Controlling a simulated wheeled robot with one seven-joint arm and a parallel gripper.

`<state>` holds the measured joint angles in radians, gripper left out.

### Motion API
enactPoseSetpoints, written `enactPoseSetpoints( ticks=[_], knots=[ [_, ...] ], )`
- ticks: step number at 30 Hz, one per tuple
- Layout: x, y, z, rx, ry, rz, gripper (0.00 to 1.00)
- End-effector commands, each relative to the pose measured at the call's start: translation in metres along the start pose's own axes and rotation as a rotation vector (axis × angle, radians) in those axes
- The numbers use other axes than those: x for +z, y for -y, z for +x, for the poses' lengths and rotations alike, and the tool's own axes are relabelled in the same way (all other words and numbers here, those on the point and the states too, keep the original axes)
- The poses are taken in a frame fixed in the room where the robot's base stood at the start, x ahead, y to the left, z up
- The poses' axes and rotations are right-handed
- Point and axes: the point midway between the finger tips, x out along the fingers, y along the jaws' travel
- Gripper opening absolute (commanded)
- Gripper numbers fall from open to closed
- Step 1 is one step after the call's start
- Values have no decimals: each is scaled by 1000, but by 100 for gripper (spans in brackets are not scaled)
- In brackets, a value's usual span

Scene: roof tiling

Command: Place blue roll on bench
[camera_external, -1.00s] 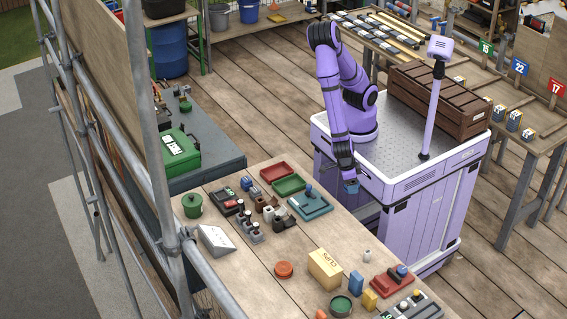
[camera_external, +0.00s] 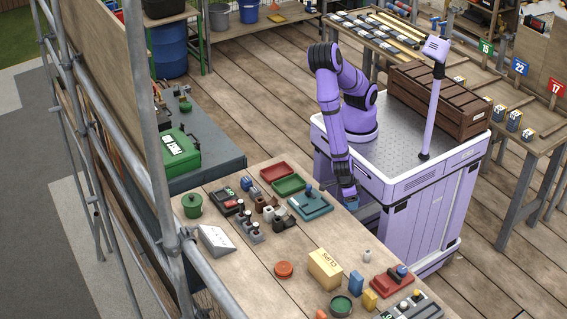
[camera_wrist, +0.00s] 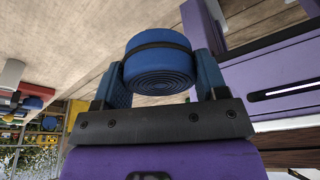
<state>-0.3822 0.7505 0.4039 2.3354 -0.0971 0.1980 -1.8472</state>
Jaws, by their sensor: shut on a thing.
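My gripper (camera_external: 349,195) is shut on the blue roll (camera_wrist: 160,62). In the wrist view the roll sits between the two blue fingers, with its coiled end facing the camera and a dark band around it. In the external view the blue roll (camera_external: 351,203) shows small below the gripper, at the edge of the bench nearest my base. The bench (camera_external: 320,227) is a wooden top with a bare strip beside the gripper. I cannot tell whether the roll touches the bench.
A blue tray (camera_external: 310,205) with a tool lies left of the gripper.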

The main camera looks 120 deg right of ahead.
Motion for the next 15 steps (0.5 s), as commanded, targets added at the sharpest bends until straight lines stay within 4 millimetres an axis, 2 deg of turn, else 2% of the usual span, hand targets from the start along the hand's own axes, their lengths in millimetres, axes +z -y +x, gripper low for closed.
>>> enactPoseSetpoints(
  ticks=[3,15],
  knots=[
    [18,-24,-2,3,1,3,40],
    [69,-94,-8,2,1,2,40]
  ],
)
